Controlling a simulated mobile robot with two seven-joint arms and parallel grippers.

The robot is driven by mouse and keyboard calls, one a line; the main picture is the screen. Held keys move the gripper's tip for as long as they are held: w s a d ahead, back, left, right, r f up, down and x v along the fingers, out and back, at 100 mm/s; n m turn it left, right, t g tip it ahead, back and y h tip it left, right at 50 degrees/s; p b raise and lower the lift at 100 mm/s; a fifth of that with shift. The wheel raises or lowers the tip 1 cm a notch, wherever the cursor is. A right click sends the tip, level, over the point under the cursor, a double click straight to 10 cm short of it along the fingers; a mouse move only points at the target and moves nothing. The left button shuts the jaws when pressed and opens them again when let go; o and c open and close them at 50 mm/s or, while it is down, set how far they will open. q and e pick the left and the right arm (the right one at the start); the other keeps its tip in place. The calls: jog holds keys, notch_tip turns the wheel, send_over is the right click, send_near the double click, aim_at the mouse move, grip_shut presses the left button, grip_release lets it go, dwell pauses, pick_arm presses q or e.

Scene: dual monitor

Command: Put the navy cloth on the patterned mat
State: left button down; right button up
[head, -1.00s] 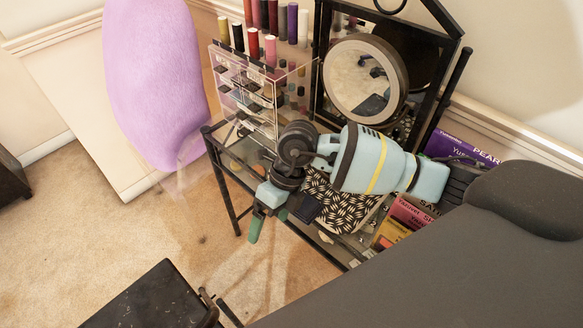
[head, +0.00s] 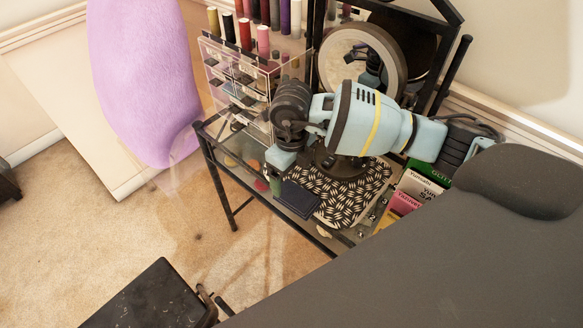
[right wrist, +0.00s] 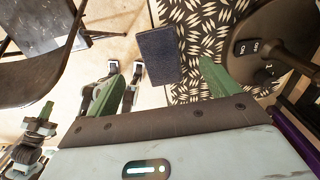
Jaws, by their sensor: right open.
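The navy cloth (head: 299,199) is a small dark folded rectangle near the front edge of the glass-topped table. The black-and-cream patterned mat (head: 350,203) lies to its right. In the right wrist view the cloth (right wrist: 157,56) overlaps the left edge of the mat (right wrist: 199,28), with its left part beyond it. My right gripper (head: 276,184) is open and empty, just left of the cloth in the head view. In the wrist view its green fingers (right wrist: 162,86) stand either side of the cloth, apart from it. My left gripper (right wrist: 40,119) shows at the lower left; its opening is unclear.
A round mirror (head: 360,66) stands behind the mat, its dark base (right wrist: 258,40) on the mat's far part. A clear drawer box (head: 240,85) with bottles stands back left. Small boxes (head: 412,193) line the right side. A black chair or stool (head: 150,295) stands in front.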

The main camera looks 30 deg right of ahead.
aim_at(292, 192)
notch_tip(292, 192, down, 7)
jog(key=shift+r, duration=0.15)
jog(key=shift+c, duration=0.5)
jog(key=c, duration=1)
